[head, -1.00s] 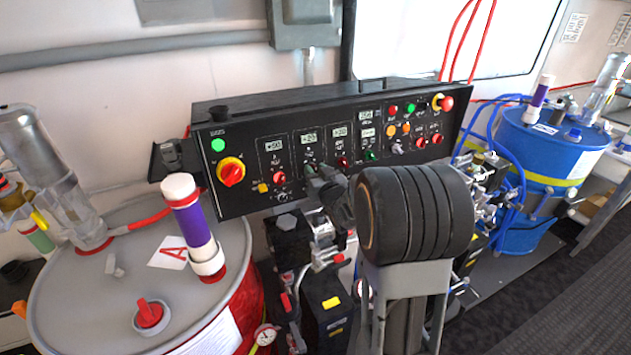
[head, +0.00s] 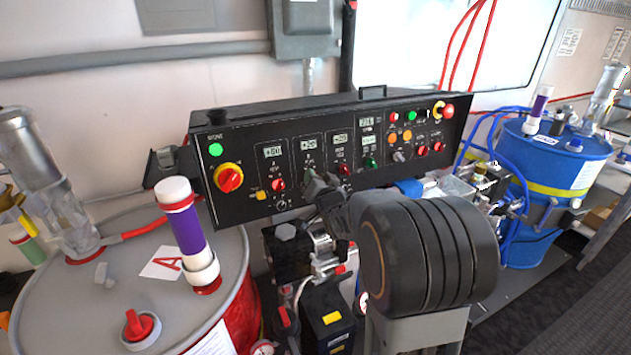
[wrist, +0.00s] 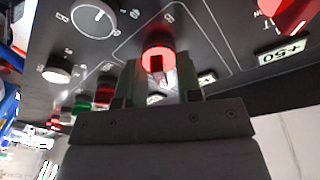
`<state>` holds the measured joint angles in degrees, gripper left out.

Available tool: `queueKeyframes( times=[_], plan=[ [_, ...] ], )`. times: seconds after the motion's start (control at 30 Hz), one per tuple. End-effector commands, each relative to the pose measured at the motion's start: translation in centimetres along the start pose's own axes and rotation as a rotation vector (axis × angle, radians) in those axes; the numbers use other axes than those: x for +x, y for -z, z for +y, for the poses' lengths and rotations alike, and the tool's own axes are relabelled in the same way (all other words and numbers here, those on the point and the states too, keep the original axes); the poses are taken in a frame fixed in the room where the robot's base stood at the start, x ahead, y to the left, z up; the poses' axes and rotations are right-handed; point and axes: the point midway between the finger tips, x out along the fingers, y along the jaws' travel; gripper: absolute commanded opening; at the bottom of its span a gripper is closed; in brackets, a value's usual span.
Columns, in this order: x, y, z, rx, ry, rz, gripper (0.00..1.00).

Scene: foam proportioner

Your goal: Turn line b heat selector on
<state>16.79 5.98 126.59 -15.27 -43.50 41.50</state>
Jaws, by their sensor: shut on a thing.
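The black control panel (head: 330,150) slopes across the head view, with several columns of displays and controls. My gripper (head: 312,182) is at the second column from the left, under the second display. In the wrist view my gripper (wrist: 158,78) has its fingers on either side of a red selector (wrist: 158,57), which looks like the line b heat selector, and is shut on it. My gripper hides this selector in the head view. The fingers hide part of its body, and I cannot tell which position it points to.
A red knob (head: 278,184) is close on the left and another red knob (head: 344,169) close on the right. A large red-and-yellow switch (head: 229,178) is at the panel's left end. Drum A (head: 90,285) stands at left, a blue drum (head: 550,165) at right.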

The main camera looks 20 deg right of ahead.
Motion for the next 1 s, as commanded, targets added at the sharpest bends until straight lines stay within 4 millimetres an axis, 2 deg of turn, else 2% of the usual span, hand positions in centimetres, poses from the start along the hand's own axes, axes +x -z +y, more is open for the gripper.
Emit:
queueKeyframes(
  times=[0.27, 0.3, 0.33, 0.6, 0.73, 0.87, 1.0],
  plan=[
    [0.0, 0.0, 0.0, 0.002, 0.0, 0.001, 0.09],
    [0.0, 0.0, 0.0, 0.001, 0.0, 0.001, 0.34],
    [0.0, 0.0, 0.0, 0.001, 0.0, 0.001, 0.37],
    [0.0, 0.0, 0.0, 0.0, 0.0, 0.0, 0.37],
    [-0.7, 0.0, 0.0, 0.0, 0.0, 0.001, 0.37],
    [-2.6, -0.1, 0.0, -0.002, 0.001, 0.002, 0.37],
    [-5.5, 0.0, 0.1, -0.001, 0.0, 0.004, 0.37]
  ],
)
